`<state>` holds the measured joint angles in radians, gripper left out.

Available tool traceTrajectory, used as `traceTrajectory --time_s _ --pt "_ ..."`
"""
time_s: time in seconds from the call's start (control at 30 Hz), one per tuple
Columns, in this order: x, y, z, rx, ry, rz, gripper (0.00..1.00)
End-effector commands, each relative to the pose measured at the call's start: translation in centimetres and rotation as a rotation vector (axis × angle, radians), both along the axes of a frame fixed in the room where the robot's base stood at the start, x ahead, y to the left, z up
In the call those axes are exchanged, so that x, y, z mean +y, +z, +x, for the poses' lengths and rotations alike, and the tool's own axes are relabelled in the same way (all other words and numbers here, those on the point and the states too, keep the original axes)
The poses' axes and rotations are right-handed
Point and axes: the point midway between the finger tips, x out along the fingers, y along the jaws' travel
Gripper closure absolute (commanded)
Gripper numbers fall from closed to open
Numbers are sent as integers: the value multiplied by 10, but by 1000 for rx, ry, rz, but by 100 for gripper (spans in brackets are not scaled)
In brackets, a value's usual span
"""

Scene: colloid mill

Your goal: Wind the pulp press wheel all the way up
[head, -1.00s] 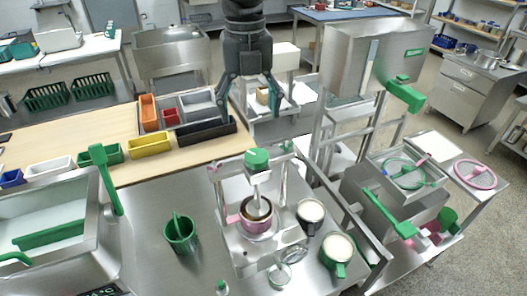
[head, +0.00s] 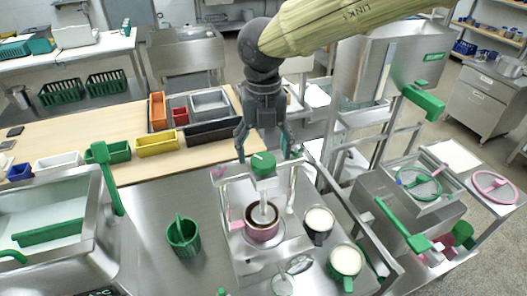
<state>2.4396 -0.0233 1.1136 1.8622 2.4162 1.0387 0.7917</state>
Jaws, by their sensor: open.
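A small steel press frame (head: 238,240) stands on the steel counter. On its top is a green round wheel or knob (head: 263,164) with a pale mark. Under it a pale shaft (head: 263,208) reaches down to a pink-rimmed pot (head: 263,230) with brown contents. My gripper (head: 266,153) points down at the green wheel, open, with one finger on either side of it in the picture. I cannot tell whether the fingers touch it. My gripper hides what is behind the wheel.
Two cups with pale contents, one dark (head: 318,222) and one green (head: 345,262), stand right of the press. A green container (head: 184,237) stands left. A steel hopper (head: 390,70) rises behind right. A pink wheel (head: 494,188) lies far right.

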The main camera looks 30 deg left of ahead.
Motion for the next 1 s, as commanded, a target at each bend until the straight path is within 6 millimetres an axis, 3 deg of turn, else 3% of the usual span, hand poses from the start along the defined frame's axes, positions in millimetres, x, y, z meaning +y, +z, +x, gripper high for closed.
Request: traceTrajectory --time_s 0.23,0.6,0.87,1.0 --pt "0 -22 0 0 0 -1 26" --pt "0 -26 0 1 0 1 26" --pt "0 -26 0 0 0 0 72" --pt "0 -26 0 0 2 0 72"
